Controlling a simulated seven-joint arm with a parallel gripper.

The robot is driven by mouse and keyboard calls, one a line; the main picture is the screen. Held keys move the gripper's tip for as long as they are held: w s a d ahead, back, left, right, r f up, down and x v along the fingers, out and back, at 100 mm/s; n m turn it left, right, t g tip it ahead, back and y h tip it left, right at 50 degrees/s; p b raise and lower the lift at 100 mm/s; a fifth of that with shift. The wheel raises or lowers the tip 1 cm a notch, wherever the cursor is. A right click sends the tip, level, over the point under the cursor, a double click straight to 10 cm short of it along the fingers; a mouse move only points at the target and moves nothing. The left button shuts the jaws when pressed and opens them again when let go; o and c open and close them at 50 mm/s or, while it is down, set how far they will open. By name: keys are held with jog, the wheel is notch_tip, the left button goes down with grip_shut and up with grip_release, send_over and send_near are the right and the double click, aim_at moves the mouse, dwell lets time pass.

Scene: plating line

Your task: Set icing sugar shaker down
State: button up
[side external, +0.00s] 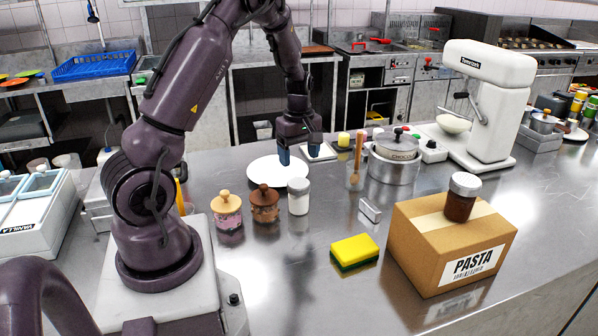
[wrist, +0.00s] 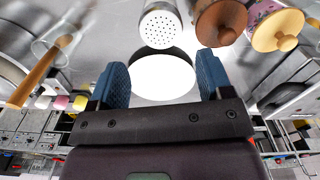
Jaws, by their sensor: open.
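The icing sugar shaker (side external: 299,197), a white jar with a grey lid, stands upright on the steel counter in front of the plate. In the wrist view its perforated lid (wrist: 160,25) is at the top middle. My gripper (side external: 300,153) is over the right side of the round white plate (side external: 268,174), behind the shaker and apart from it. Its blue fingers are spread with nothing between them; in the wrist view the gripper (wrist: 163,75) frames the plate (wrist: 163,78).
A brown jar (side external: 265,205) and a pink jar (side external: 227,213), both with wooden lids, stand left of the shaker. A sponge (side external: 355,250) and a pasta box (side external: 430,235) bearing a dark jar (side external: 461,203) are at front right. A pot (side external: 394,165) stands behind. Counter before the shaker is clear.

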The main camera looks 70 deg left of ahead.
jog(key=d+r+m+t, duration=0.3)
jog(key=d+r+m, duration=0.6)
jog(key=d+r, duration=0.6)
jog(key=s+d+r+m+t, duration=0.2)
jog(key=s+d+r+m, duration=0.3)
jog(key=s+d+m, duration=0.6)
jog(key=shift+d+m+t, duration=0.3)
jog(key=shift+d, duration=0.15)
